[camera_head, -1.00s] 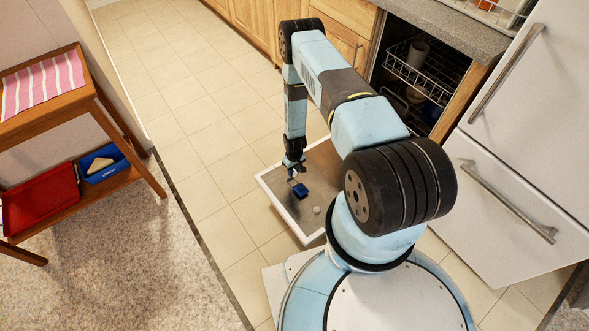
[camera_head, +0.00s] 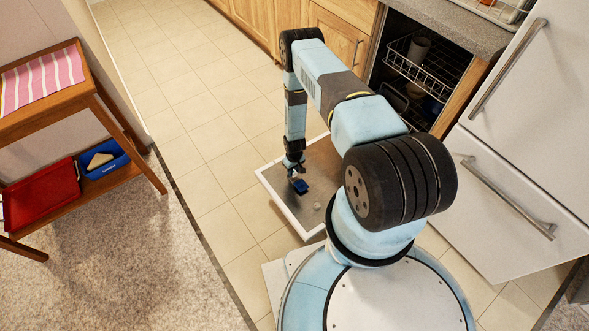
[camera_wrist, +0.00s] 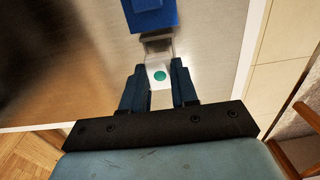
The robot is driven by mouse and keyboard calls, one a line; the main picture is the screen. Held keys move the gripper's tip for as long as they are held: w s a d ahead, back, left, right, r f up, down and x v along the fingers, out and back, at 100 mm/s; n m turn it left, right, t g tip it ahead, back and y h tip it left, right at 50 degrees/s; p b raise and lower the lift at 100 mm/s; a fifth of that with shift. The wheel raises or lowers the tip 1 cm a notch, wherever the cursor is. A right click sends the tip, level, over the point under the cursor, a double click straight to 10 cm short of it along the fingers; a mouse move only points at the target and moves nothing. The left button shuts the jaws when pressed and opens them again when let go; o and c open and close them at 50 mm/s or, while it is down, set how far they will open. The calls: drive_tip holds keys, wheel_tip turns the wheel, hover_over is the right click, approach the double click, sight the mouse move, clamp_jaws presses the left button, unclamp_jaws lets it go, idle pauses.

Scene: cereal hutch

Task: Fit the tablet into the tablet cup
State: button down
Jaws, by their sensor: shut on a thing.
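A whitish tablet with a green round spot (camera_wrist: 159,76) sits between the two fingers of my gripper (camera_wrist: 158,86) in the wrist view. The gripper is shut on it. A grey squarish shape (camera_wrist: 157,46), apparently the tablet cup, shows just beyond the tablet. A blue piece (camera_wrist: 150,14), likely its lid, stands beyond that. From this angle I cannot tell whether the tablet touches the cup. In the head view my gripper (camera_head: 297,171) points down close above the blue piece (camera_head: 300,186) on the open dishwasher door; the tablet is not distinct there.
The lowered dishwasher door (camera_head: 275,194) has a pale rim and a small round part (camera_head: 317,206). A wire rack (camera_head: 430,68) is inside the dishwasher. The white fridge (camera_head: 530,130) stands at the right. A wooden shelf (camera_head: 125,175) with a red tray (camera_head: 40,196) stands left.

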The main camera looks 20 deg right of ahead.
drive_tip(key=shift+f, duration=1.35)
drive_tip(key=shift+s, duration=0.2)
idle(0.7)
drive_tip(key=shift+f, duration=0.35)
idle(0.9)
drive_tip(key=c, duration=0.8)
unclamp_jaws()
drive_tip(key=shift+r, duration=0.1)
drive_tip(key=r, duration=1.3)
drive_tip(key=shift+w+d+r, duration=0.1)
drive_tip(key=shift+d+r, duration=0.1)
